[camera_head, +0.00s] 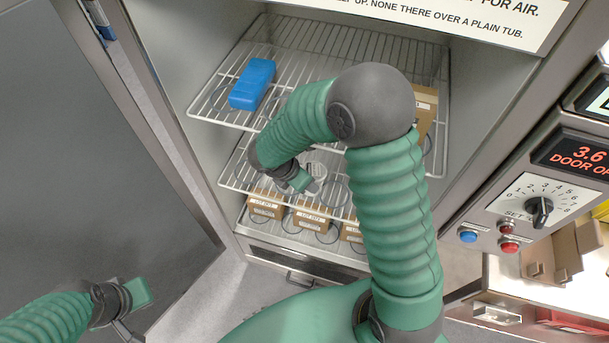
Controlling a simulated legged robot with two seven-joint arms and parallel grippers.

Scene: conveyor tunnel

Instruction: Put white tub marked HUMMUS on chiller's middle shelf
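The chiller stands open, with an upper wire shelf (205,113), a middle wire shelf (234,183) and a floor below. My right arm reaches in, and its gripper (303,184) is at the middle shelf. A pale round tub (317,171) shows beside and partly behind that gripper. Its marking cannot be read, and I cannot tell whether the fingers are shut on it or whether it rests on the shelf. My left gripper (136,312) is outside the chiller at lower left, with its fingers apart and nothing between them.
A blue box (252,84) lies on the upper shelf. A brown carton (426,108) stands at the right, partly behind my arm. Several small cartons (311,216) stand at the bottom. The open door (90,180) fills the left; a control panel (540,200) is at right.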

